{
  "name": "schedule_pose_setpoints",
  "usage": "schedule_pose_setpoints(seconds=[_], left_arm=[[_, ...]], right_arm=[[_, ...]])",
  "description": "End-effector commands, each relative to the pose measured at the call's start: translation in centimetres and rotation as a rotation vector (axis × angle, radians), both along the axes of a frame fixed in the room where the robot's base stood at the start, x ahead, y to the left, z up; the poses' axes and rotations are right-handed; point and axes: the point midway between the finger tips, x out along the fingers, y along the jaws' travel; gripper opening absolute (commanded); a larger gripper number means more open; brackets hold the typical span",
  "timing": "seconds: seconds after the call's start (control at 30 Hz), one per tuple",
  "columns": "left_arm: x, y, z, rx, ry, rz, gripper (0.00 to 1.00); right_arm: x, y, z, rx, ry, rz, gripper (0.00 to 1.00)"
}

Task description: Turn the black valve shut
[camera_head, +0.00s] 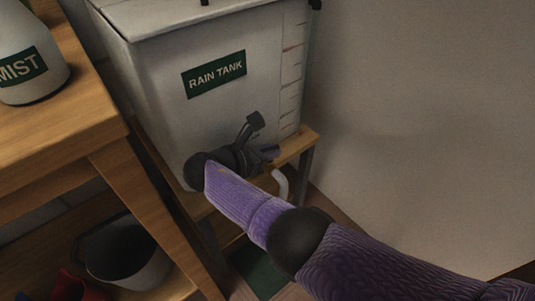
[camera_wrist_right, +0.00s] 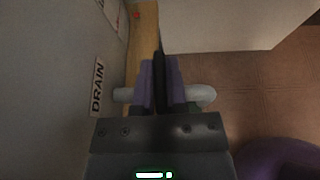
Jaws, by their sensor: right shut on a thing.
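The black valve handle (camera_wrist_right: 159,82) shows in the right wrist view as a narrow upright bar between the two purple fingers of my right gripper (camera_wrist_right: 160,62). The fingers are closed on it from both sides. A white pipe (camera_wrist_right: 204,95) passes behind the fingers and sticks out on both sides. In the head view my right gripper (camera_head: 270,152) is at the lower front of the white rain tank (camera_head: 222,120), and it hides the valve there. The white outlet pipe (camera_head: 281,184) curves down just beyond it. My left gripper is not in view.
A DRAIN label (camera_wrist_right: 98,87) is on the tank wall beside the gripper. The tank stands on a wooden stand (camera_head: 300,143). A wooden shelf (camera_head: 125,175) at left holds a MIST bottle (camera_head: 30,60) and a grey bucket (camera_head: 122,250). Bare wall lies right.

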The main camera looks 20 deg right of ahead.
Motion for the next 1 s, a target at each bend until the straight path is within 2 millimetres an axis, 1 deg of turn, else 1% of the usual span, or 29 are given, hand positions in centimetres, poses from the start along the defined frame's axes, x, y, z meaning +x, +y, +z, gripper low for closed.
schedule_pose_setpoints(seconds=[0.03,0.2,0.67,0.7,0.77,0.8,0.87,1.0], left_arm=[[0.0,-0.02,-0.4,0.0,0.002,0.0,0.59],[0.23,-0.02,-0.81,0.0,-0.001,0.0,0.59],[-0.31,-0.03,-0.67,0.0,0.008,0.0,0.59],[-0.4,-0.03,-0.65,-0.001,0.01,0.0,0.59],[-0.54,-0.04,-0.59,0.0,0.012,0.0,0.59],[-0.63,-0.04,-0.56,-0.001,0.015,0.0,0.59],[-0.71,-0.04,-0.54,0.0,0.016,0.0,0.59],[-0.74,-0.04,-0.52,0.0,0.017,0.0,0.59]], right_arm=[[0.01,0.0,-0.3,0.0,0.002,-0.013,0.0],[0.0,-0.06,-0.14,0.0,0.002,-0.048,0.0],[0.02,-0.09,0.04,0.0,-0.001,-0.061,0.0],[0.02,-0.1,0.04,0.0,-0.001,-0.061,0.18],[0.02,-0.1,0.05,0.0,-0.001,-0.06,0.31],[0.02,-0.09,0.04,0.0,-0.001,-0.06,0.39],[0.02,-0.08,0.03,0.0,0.0,-0.06,0.51],[0.02,-0.06,0.03,0.0,-0.001,-0.059,0.51]])
